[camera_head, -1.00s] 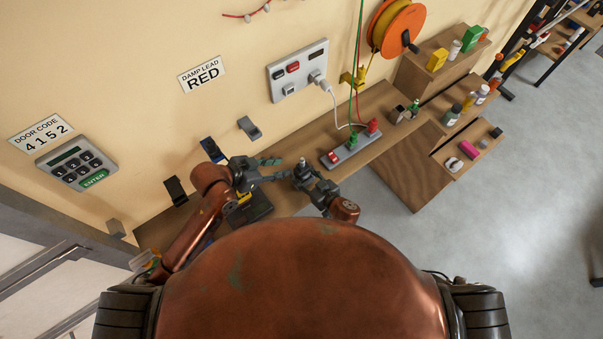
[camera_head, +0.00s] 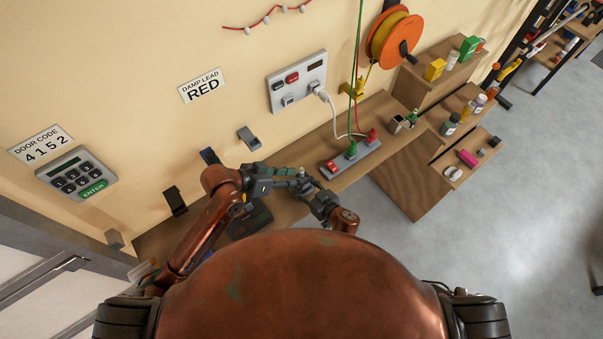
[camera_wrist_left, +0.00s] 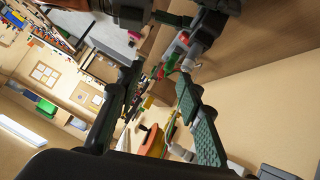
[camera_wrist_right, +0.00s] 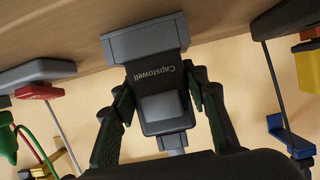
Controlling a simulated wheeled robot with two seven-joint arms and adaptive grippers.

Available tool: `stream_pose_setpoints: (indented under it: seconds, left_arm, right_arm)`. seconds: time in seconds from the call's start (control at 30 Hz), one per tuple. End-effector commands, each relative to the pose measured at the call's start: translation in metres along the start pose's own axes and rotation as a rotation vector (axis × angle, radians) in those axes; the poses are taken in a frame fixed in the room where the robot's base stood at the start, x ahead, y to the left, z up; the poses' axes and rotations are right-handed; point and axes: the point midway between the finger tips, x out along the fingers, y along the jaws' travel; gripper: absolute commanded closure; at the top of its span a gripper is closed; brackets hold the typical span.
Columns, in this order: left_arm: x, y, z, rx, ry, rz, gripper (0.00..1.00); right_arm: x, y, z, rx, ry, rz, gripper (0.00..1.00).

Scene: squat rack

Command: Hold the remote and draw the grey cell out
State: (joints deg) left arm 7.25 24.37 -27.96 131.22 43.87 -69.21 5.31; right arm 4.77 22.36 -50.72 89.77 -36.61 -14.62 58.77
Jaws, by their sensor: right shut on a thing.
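In the right wrist view my right gripper (camera_wrist_right: 160,95) is shut on a dark body printed "Capstowell" (camera_wrist_right: 165,75), which I take to be the remote. It has a wide grey block (camera_wrist_right: 145,40) at its far end and a silvery stub (camera_wrist_right: 172,141) at its near end. I cannot tell which grey part is the cell. In the head view my right gripper (camera_head: 318,198) is close to my left gripper (camera_head: 300,181). In the left wrist view the left fingers (camera_wrist_left: 160,78) are apart, with a pale tip (camera_wrist_left: 190,62) just beyond them.
A brown bench (camera_head: 300,205) runs along the wall under us, with a dark box (camera_head: 250,220) on it. A power strip (camera_head: 348,158) with plugs and cords lies to the right. Shelves with bottles stand further right.

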Motion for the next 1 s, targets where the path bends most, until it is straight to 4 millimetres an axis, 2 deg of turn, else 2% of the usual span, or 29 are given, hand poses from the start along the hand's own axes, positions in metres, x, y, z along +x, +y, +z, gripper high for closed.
stream_pose_setpoints:
  seconds: [0.1,0.3,0.43,0.53,0.63,0.77,0.87,1.0]
  left_arm:
    - [0.021,0.039,-0.028,-0.237,-0.007,0.139,0.66]
    - [0.044,0.113,-0.069,-0.644,-0.132,0.362,0.66]
    - [0.053,0.165,-0.086,-0.825,-0.296,0.426,0.66]
    - [0.059,0.190,-0.079,-0.850,-0.428,0.354,0.66]
    - [0.064,0.198,-0.066,-0.836,-0.520,0.231,0.66]
    - [0.067,0.195,-0.049,-0.820,-0.599,0.039,0.66]
    - [0.066,0.181,-0.038,-0.814,-0.623,-0.127,0.66]
    - [0.060,0.149,-0.030,-0.812,-0.602,-0.375,0.66]
  right_arm:
    - [0.000,0.000,0.000,0.000,0.000,0.000,1.00]
    - [0.000,0.000,0.000,0.000,0.000,0.001,1.00]
    - [0.000,0.000,0.000,0.000,0.000,0.001,1.00]
    - [0.000,0.000,0.000,0.000,0.000,0.001,1.00]
    - [0.000,0.000,0.000,0.000,0.000,0.001,1.00]
    - [0.000,0.000,0.000,0.000,0.000,0.001,1.00]
    - [0.000,0.000,0.000,0.000,0.000,0.001,1.00]
    - [0.000,0.000,0.000,0.000,0.000,0.001,1.00]
